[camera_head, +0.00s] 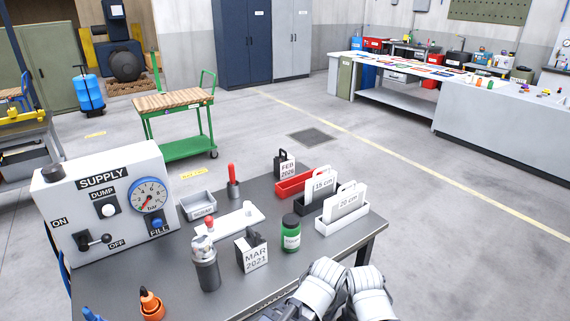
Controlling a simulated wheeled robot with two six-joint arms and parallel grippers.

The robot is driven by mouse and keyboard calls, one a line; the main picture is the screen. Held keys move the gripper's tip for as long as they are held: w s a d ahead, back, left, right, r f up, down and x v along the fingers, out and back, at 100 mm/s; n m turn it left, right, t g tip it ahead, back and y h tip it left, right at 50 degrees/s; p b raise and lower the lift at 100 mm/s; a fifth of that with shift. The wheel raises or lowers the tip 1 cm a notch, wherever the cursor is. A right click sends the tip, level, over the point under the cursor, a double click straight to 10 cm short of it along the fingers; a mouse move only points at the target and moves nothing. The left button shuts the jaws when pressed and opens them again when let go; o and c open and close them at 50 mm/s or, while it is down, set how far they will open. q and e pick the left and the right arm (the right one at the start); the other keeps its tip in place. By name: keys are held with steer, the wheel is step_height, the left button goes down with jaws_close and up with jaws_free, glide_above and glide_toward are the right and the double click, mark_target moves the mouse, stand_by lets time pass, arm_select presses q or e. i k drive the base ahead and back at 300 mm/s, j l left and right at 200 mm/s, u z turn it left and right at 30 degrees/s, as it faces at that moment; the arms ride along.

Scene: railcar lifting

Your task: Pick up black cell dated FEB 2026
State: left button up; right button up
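The black cell with a white label reading FEB 2026 (287,168) stands upright at the back of the dark table, behind the red tray. A second black cell, labelled MAR 2021 (252,255), stands nearer the front, left of a green jar. White and grey links of my own arms show at the bottom centre, at the table's front edge, well short of the FEB 2026 cell. No gripper fingers can be made out there.

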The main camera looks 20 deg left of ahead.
mark_target(284, 165)
steer(key=i+l+u, duration=0.1)
steer(key=i+l, duration=0.15)
steer(key=i+l+u, duration=0.1)
steer(key=i+l, duration=0.2)
steer(key=i+l+u, duration=0.1)
steer(key=i+l, duration=0.15)
steer(key=l, duration=0.2)
steer(key=i+l+u, duration=0.1)
steer(key=l, duration=0.25)
steer(key=i+l+u, duration=0.1)
steer(key=i+l, duration=0.25)
steer(key=i+l+u, duration=0.1)
steer(key=l, duration=0.35)
steer(key=i+l+u, duration=0.1)
steer(key=i+l, duration=0.2)
steer(key=i+l+u, duration=0.1)
steer(key=l, duration=0.45)
steer(key=i, duration=0.05)
